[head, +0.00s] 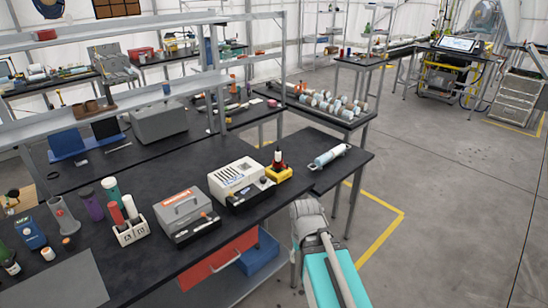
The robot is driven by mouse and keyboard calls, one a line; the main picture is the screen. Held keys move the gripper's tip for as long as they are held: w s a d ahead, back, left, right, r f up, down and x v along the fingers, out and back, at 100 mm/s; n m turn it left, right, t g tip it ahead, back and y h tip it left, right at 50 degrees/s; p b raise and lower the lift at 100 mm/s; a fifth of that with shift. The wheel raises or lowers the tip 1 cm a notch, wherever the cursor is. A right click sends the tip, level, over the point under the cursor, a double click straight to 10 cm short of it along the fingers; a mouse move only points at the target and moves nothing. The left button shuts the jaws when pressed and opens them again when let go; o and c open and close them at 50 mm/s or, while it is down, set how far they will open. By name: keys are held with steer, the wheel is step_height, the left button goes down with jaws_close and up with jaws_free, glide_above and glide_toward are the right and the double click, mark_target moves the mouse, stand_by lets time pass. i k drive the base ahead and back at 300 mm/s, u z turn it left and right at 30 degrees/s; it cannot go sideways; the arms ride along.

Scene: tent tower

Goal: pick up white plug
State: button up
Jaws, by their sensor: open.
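I cannot pick out a white plug for certain. A small white piece with an orange-brown top (48,253) stands at the near left of the dark workbench (150,262). A similar small piece (68,243) stands beside it. A light cylinder with pale ends (328,156) lies at the bench's right end. My arm, teal and grey, rises from the bottom edge just right of the bench. Its gripper cannot be made out in this view.
The bench also holds a grey case (187,212), a white vented box (241,182), a yellow-based red-and-black item (278,168) and a white holder with tubes (131,230). A metal shelf frame (215,82) stands over it. Open grey floor (450,210) lies to the right.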

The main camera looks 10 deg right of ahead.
mark_target(277, 153)
steer(key=i, duration=0.85)
steer(key=z, duration=0.05)
